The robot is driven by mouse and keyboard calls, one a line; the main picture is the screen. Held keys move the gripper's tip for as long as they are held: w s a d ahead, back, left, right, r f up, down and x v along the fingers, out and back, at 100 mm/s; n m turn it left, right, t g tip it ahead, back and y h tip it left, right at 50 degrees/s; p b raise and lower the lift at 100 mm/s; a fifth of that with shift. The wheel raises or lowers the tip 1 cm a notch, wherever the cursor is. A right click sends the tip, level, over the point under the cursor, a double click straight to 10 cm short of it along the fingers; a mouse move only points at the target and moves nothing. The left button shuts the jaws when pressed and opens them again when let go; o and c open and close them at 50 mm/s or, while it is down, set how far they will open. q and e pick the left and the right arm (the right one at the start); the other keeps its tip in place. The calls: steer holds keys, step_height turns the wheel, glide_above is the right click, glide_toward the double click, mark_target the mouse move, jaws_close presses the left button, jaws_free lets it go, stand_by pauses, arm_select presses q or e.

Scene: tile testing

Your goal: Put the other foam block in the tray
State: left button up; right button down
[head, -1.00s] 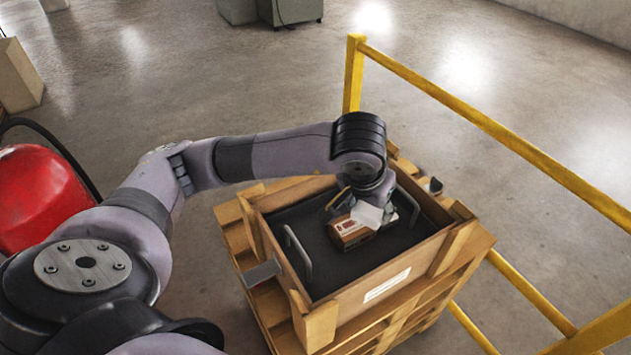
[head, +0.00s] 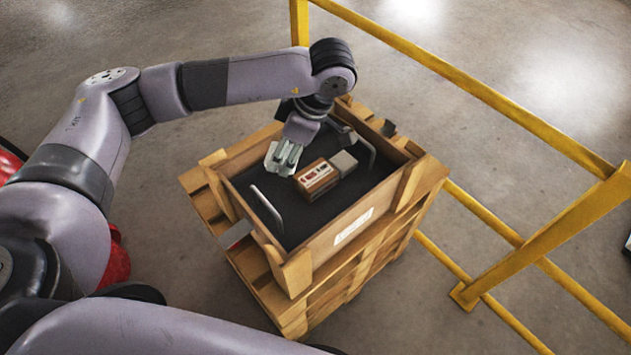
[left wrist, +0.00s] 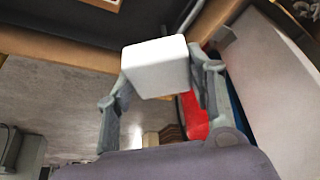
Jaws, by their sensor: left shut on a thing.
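A pale foam block (left wrist: 157,67) sits between the two fingers of my left gripper (left wrist: 160,85) in the left wrist view, and the gripper is shut on it. In the head view my left gripper (head: 284,156) hangs over the dark tray (head: 290,222), to the left of a printed box; the held block is hard to tell from the fingers there. A grey block (head: 343,162), which looks like another foam block, lies in the tray against the right end of the box. My right gripper is not in view.
The brown and white box (head: 317,178) lies in the tray. The tray has upright metal handles (head: 267,208) and sits in a wooden crate (head: 330,247) on pallets. Yellow railings (head: 470,105) run behind and right. Bare tray floor shows at the front left.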

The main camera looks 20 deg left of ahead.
arm_select(q)
steer(key=n, duration=0.1)
steer(key=r+n+g, duration=0.1)
steer(key=n, duration=0.1)
steer(key=a+n+g, duration=0.1)
steer(key=n, duration=0.1)
steer(key=shift+r+h+p, duration=0.4)
steer(key=shift+f+n, duration=0.25)
steer(key=shift+n, duration=0.15)
steer(key=b, duration=0.2)
glide_above(282, 208)
steer(key=w+d, duration=0.1)
step_height(282, 208, down, 16)
steer(key=shift+f, duration=0.1)
step_height(282, 208, down, 3)
steer(key=shift+f, duration=0.15)
steer(key=shift+f, duration=0.1)
steer(key=o, duration=0.7)
steer(key=shift+o, duration=0.2)
